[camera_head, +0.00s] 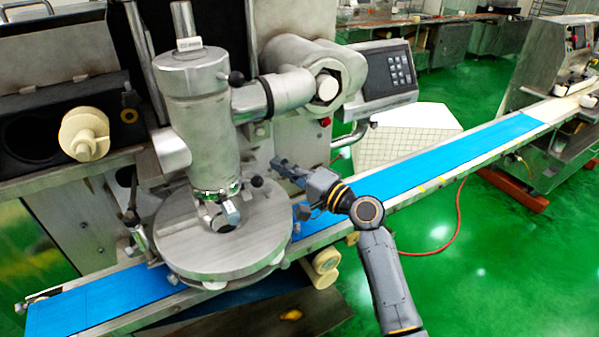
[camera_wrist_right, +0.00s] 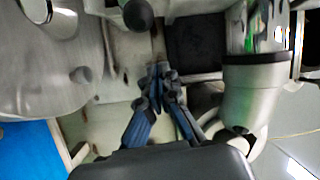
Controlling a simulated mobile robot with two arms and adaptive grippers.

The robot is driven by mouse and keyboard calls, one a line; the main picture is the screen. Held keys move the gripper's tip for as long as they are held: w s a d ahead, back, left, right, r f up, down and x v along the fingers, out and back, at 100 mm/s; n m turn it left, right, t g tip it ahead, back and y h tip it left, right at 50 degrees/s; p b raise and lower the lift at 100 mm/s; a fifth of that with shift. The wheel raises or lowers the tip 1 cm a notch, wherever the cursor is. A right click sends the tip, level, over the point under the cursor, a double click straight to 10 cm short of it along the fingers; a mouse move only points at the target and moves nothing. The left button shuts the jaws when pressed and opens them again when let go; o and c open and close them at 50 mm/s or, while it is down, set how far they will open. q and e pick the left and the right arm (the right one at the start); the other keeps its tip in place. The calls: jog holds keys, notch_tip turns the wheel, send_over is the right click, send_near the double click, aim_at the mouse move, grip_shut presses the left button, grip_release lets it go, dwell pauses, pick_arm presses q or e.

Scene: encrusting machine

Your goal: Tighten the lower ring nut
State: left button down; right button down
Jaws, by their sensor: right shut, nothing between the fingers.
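A metal ring (camera_head: 217,192), which looks like the lower ring nut, sits around the bottom of the upright steel cylinder (camera_head: 200,130), just above the round disc (camera_head: 225,240). A short lever with a black knob (camera_head: 257,181) sticks out at the ring's right. My right gripper (camera_head: 281,166) is shut and empty, to the right of this knob and apart from the ring. In the right wrist view its fingertips (camera_wrist_right: 160,72) meet with nothing between them. A black knob (camera_wrist_right: 137,15) shows above them there; I cannot tell which knob it is. My left gripper is not in view.
The blue conveyor belt (camera_head: 440,165) runs beneath the disc and my right arm. A side pipe with a large hex nut (camera_head: 338,78) and a keypad panel (camera_head: 385,75) stand above and behind the gripper. Green floor (camera_head: 500,270) is open at the right.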

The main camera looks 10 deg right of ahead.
aim_at(251, 181)
jog(key=s+a+p, duration=0.1)
jog(key=s+a, duration=0.1)
jog(key=a, duration=0.1)
jog(key=shift+s+f+p, duration=0.2)
jog(key=shift+f+p, duration=0.15)
jog(key=shift+p, duration=0.05)
jog(key=shift+d, duration=0.1)
jog(key=shift+s+a+f, duration=0.1)
jog(key=shift+s+a, duration=0.3)
jog(key=shift+s, duration=0.45)
jog(key=shift+w, duration=0.1)
